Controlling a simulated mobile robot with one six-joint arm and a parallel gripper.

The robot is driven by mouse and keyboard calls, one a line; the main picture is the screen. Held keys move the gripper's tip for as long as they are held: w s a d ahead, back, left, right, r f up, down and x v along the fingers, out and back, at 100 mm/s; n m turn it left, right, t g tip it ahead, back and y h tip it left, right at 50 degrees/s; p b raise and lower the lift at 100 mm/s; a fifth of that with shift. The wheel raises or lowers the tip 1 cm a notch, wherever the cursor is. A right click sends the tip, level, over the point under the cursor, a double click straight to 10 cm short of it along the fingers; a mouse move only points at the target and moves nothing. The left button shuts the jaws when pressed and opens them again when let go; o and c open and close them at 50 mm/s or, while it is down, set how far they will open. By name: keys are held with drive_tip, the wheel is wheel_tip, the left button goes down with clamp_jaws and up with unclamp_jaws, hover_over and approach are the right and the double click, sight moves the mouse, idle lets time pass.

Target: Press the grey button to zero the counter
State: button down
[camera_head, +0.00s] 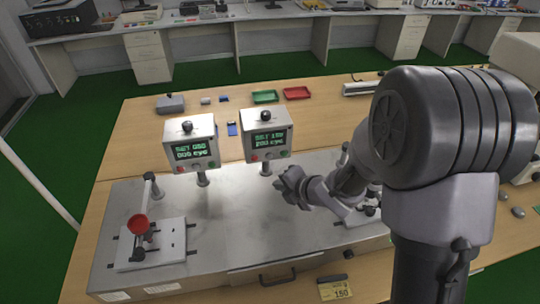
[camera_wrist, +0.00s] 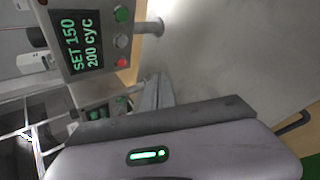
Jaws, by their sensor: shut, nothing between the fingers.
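The right counter box (camera_head: 267,135) stands on a post on the metal test bench; its green display reads SET 150 over 200 cyc. In the wrist view its display (camera_wrist: 80,45) appears turned sideways, with a grey button (camera_wrist: 121,41) between a green button (camera_wrist: 122,13) and a red button (camera_wrist: 121,63). The left counter box (camera_head: 190,145) reads SET 080, its lower line less clear. My gripper (camera_head: 285,182) is below and slightly right of the right box in the head view. Its fingers (camera_wrist: 158,88) are shut and empty, apart from the buttons.
The metal bench (camera_head: 225,225) carries a fixture with a red cup-like part (camera_head: 138,224) at left; my arm partly covers another at right. Green (camera_head: 265,96) and red (camera_head: 297,93) trays lie behind the boxes. A yellow 150 label (camera_head: 335,290) is at the front.

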sight(269, 156)
drive_tip(key=w+a+p, duration=0.2)
drive_tip(key=w+p, duration=0.1)
drive_tip(key=w, duration=0.5)
drive_tip(key=shift+a, duration=0.15)
drive_tip(key=shift+w, duration=0.1)
idle(1.7)
drive_tip(key=shift+w+a+p, duration=0.1)
drive_tip(key=shift+w+p, duration=0.2)
drive_tip(key=shift+w+a, duration=0.1)
drive_tip(key=shift+w, duration=0.25)
idle(0.5)
drive_tip(key=shift+s, duration=0.1)
drive_tip(key=shift+s+d+b, duration=0.2)
drive_tip(key=shift+s+b, duration=0.35)
drive_tip(key=shift+s, duration=0.15)
